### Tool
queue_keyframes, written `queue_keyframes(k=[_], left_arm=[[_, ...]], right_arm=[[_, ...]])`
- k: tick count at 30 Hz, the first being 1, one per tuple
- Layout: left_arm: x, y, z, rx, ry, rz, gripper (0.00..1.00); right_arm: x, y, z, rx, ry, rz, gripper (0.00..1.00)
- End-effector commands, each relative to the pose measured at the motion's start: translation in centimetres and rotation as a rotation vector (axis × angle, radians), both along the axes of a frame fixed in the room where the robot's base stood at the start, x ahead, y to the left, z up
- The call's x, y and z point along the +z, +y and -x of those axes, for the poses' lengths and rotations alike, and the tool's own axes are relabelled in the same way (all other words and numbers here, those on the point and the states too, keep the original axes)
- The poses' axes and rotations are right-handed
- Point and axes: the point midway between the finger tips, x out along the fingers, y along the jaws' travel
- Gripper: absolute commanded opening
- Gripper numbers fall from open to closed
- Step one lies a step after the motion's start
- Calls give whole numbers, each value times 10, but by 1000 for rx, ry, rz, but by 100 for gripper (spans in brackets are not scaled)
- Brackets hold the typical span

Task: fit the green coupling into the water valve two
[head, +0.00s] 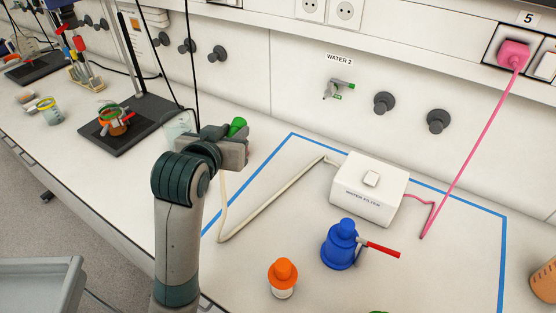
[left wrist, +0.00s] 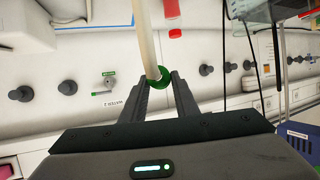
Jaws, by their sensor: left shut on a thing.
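My left gripper (head: 238,146) is shut on the green coupling (head: 237,127), whose green end sticks up above the fingers. The left wrist view shows the coupling (left wrist: 163,79) between the fingertips, with the pale hose (left wrist: 147,35) running from it. Water valve two (head: 338,90) is a small grey fitting with green parts on the wall under the "WATER 2" label (head: 339,60). It shows upside down left of the fingers in the left wrist view (left wrist: 109,82). The coupling is apart from the valve, to its left and lower in the head view. My right gripper is not in view.
The hose (head: 265,212) lies across the bench to the white water filter (head: 368,188). A blue bottle (head: 339,246) with a red part and an orange-capped bottle (head: 282,277) stand in front. A pink cable (head: 473,140) hangs at right.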

Motion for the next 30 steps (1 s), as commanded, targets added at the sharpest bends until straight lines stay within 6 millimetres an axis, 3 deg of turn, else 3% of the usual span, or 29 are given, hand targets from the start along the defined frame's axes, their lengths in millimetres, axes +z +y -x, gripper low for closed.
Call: queue_keyframes(k=[3, 6, 12, 17, 30], left_arm=[[21, 44, -5, 85, -7, 4, 4], [35, 76, -5, 145, -5, 3, 4], [51, 116, 0, 222, -2, 1, 4], [54, 126, 3, 242, -1, 1, 4], [54, 126, 3, 243, 0, 0, 4]], right_arm=[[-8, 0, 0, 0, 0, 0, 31], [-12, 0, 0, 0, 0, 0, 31], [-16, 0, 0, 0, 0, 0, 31], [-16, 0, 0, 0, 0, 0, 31], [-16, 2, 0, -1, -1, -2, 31]])
